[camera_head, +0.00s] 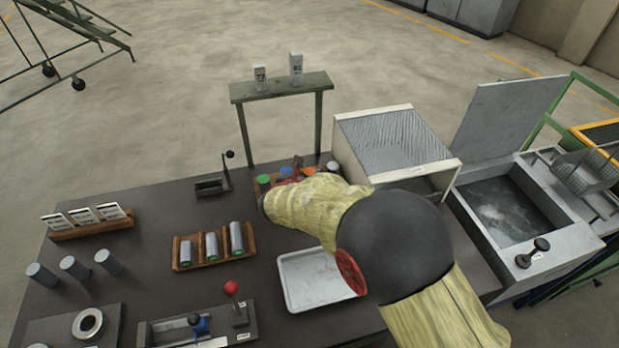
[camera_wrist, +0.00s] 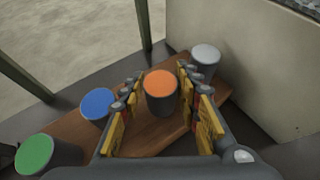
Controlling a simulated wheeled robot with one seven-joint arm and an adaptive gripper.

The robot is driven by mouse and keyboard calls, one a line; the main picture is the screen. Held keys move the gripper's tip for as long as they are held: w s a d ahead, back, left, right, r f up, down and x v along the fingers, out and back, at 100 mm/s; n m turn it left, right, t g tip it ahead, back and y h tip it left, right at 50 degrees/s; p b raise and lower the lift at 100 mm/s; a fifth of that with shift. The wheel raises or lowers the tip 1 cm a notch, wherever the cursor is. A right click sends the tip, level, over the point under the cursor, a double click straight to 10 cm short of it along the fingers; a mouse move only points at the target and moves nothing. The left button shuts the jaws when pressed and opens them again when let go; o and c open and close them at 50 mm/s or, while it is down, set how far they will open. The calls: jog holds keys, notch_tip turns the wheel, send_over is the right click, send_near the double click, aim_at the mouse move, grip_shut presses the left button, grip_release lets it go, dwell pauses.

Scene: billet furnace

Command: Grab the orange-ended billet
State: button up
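The orange-ended billet (camera_wrist: 160,92) stands upright on a wooden rack (camera_wrist: 75,133) in the wrist view, between the two fingers of my gripper (camera_wrist: 158,100). The fingers are apart, with visible space on both sides of the billet. In the head view the orange end (camera_head: 309,171) shows just beyond my gripper (camera_head: 298,165), and my arm hides much of the rack. A blue-ended billet (camera_wrist: 98,106) and a green-ended billet (camera_wrist: 40,154) stand to the left. A plain grey-ended billet (camera_wrist: 205,61) stands to the right.
A furnace box (camera_head: 395,140) stands close on the right of the rack. A white tray (camera_head: 315,282) lies in front of it. Another wooden rack (camera_head: 213,250) holds several green-marked billets. A gauge stand (camera_head: 282,88) rises behind. A quench tank (camera_head: 510,215) is further right.

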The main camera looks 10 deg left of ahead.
grip_shut()
dwell(0.4)
jog(key=shift+r, duration=0.2)
